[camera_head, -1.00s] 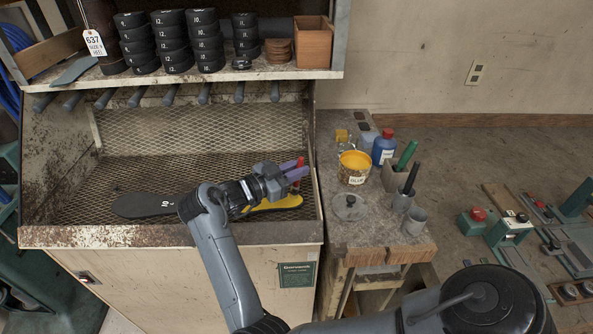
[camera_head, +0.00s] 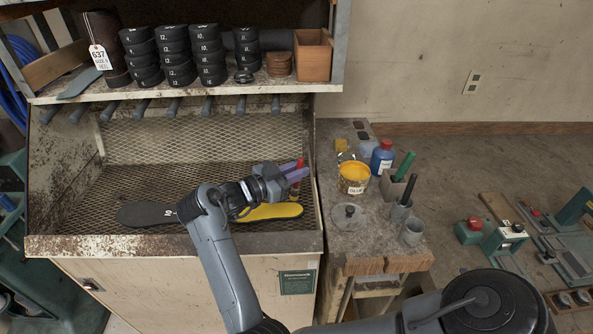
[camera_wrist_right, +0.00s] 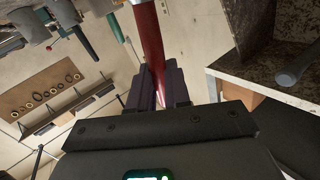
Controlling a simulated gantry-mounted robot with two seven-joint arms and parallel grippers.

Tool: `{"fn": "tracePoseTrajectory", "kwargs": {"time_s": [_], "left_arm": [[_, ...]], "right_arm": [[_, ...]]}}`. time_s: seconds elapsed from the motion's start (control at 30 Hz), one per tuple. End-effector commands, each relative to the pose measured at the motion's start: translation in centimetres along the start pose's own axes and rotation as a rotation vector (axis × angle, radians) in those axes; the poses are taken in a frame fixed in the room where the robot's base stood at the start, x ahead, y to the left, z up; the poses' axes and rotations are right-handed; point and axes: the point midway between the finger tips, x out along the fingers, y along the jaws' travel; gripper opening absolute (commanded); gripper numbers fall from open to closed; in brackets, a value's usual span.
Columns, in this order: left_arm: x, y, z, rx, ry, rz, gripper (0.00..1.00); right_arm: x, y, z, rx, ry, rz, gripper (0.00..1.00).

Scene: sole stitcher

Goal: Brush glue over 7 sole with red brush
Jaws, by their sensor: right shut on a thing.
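My right gripper (camera_head: 293,171) is shut on the red brush (camera_head: 296,187) above the right part of the mesh bench. In the right wrist view, the brush's red handle (camera_wrist_right: 149,38) stands between the fingers of my right gripper (camera_wrist_right: 160,84). The bristles cannot be made out. A yellow sole surface (camera_head: 275,212) lies on the mesh below the gripper. A black sole surface (camera_head: 148,214) with a white marking shows to its left; my arm hides whether they join. The open glue pot (camera_head: 353,181) stands on the side table to the right. My left gripper is not in view.
The mesh bench (camera_head: 170,240) has a raised front rim. A shelf (camera_head: 200,91) with numbered black stacks overhangs its back. On the side table (camera_head: 365,233) are a lid (camera_head: 348,214), a blue bottle (camera_head: 382,157) and grey cups holding green and black handles.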

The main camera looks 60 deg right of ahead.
Motion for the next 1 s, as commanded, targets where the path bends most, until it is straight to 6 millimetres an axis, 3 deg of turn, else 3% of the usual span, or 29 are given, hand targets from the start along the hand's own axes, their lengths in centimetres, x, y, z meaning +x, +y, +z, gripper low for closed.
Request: {"fn": "tracePoseTrajectory", "kwargs": {"time_s": [0.17, 0.6, 1.0], "left_arm": [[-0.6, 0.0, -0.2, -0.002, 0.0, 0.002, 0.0], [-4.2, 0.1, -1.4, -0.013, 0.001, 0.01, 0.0], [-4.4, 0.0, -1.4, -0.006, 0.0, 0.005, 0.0]], "right_arm": [[0.0, -0.1, -0.8, 0.001, 0.0, 0.0, 0.0], [-0.2, -0.9, -5.5, 0.001, 0.0, 0.0, 0.0], [-0.3, -0.9, -5.9, 0.0, 0.0, 0.0, 0.0]]}}
